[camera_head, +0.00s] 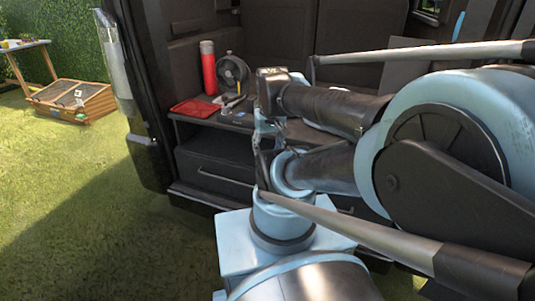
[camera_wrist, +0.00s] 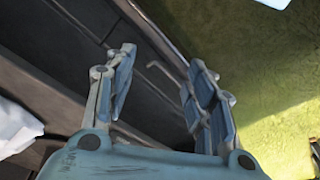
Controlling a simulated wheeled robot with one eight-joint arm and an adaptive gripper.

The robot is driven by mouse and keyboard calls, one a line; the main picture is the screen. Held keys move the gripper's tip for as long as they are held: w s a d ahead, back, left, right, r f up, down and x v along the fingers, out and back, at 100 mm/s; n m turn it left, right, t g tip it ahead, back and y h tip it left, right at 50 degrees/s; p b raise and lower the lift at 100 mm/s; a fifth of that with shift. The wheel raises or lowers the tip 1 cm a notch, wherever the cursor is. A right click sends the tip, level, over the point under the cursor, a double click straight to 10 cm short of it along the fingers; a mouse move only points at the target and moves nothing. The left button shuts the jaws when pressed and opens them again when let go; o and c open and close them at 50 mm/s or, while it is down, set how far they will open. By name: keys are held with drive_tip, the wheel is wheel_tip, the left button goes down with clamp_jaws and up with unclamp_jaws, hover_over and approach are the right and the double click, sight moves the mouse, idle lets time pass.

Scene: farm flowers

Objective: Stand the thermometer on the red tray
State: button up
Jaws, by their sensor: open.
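The red tray (camera_head: 197,108) lies flat at the left end of the dark van shelf in the head view. No object there can be surely made out as the thermometer; several small items lie right of the tray, too small to name. My gripper (camera_wrist: 162,72) is open, with nothing seen between its fingers in the wrist view. It points down over the dark drawer front and the grass. In the head view it is partly hidden by my arm, in front of the shelf and right of the tray.
A red cylindrical bottle (camera_head: 208,68) stands behind the tray, with a round black object (camera_head: 233,72) beside it. A drawer with a handle (camera_head: 225,178) is below the shelf. A wooden planter box (camera_head: 72,99) stands on the grass at left. Open grass (camera_head: 80,190) lies left of the van.

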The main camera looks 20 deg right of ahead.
drive_tip(key=shift+o, duration=0.4)
drive_tip(key=shift+s+f, duration=0.35)
drive_tip(key=shift+f, duration=0.05)
wheel_tip(320, 180, up, 15)
drive_tip(key=m+g, duration=0.2)
drive_tip(key=m, duration=0.5)
hover_over(252, 106)
drive_tip(key=w, duration=0.4)
drive_tip(key=f, duration=1.6)
drive_tip(key=shift+s+d+f, duration=0.25)
drive_tip(key=shift+d+f, duration=0.1)
drive_tip(key=shift+d, duration=0.05)
clamp_jaws()
drive_tip(key=shift+r, duration=0.1)
